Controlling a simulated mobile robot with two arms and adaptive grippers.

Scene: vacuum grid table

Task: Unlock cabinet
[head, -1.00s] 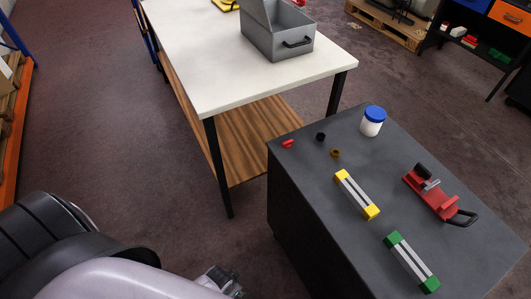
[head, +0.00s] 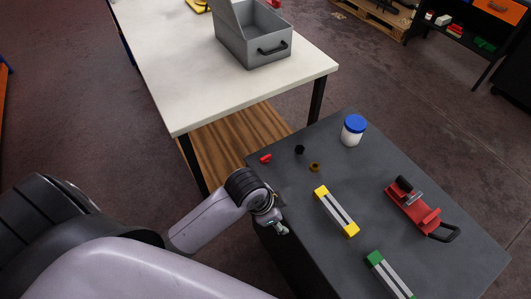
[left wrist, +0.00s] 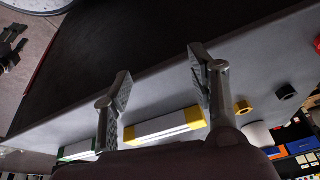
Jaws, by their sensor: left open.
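The dark grey cabinet (head: 355,225) stands at the right in the head view. My left gripper (head: 277,226) is beside the left edge of its top, and the head view shows it small. In the left wrist view my left gripper (left wrist: 160,75) has its two fingers well apart with nothing between them. The cabinet's black side (left wrist: 110,50) fills the upper part of that view. A small red piece (head: 265,158) lies near the cabinet top's back left corner; it is too small to identify. I see no lock or keyhole. My right gripper is out of view.
On the cabinet top are a black ring (head: 300,149), a brass ring (head: 314,167), a blue-lidded jar (head: 353,130), a yellow-ended block (head: 336,212), a green-ended block (head: 388,275) and a red clamp (head: 413,207). A white table (head: 220,90) with an open grey box (head: 255,47) stands behind.

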